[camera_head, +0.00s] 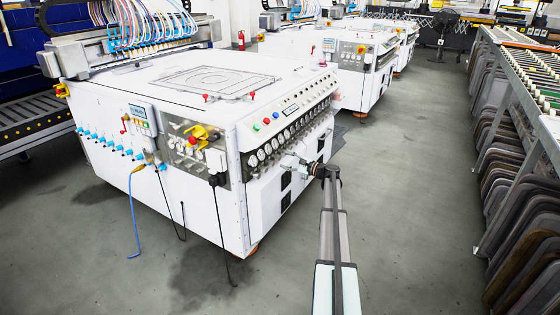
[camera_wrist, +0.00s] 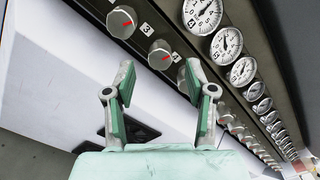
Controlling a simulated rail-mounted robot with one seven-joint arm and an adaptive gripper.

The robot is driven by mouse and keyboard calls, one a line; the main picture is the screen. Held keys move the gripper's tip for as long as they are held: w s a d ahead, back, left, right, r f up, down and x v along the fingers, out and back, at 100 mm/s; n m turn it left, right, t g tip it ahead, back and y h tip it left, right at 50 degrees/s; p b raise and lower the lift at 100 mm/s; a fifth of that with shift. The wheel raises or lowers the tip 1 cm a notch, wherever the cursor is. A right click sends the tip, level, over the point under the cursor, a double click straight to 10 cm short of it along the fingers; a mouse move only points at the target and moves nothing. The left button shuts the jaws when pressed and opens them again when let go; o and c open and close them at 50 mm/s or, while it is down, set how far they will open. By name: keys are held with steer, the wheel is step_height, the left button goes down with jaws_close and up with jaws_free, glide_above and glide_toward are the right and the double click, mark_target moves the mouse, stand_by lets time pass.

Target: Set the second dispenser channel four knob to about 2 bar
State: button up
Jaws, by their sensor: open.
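My gripper (camera_wrist: 160,78) is open and empty, its two fingers pointing at a row of round grey knobs with red marks. One knob (camera_wrist: 160,54) shows in the gap beyond the fingertips, apart from them. Another knob (camera_wrist: 121,22) is up and left, and a further one is partly hidden behind the right finger. Labels 3 (camera_wrist: 146,29) and 4 (camera_wrist: 175,57) sit between knobs; I cannot tell which knob each names. A row of white dial gauges (camera_wrist: 226,42) runs beside the knobs. In the head view my gripper (camera_head: 296,165) is at the front panel of the near white machine (camera_head: 200,213).
Coloured buttons (camera_head: 266,121) sit above the gauges. Black recessed parts (camera_head: 286,181) are lower on the machine's front. Hoses and cables (camera_head: 134,215) hang from its left side. A rack of grey panels (camera_head: 505,165) stands at right. The aisle floor (camera_head: 410,190) is clear.

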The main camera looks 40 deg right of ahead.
mark_target(280, 158)
steer(key=shift+x, duration=2.05)
jaws_close()
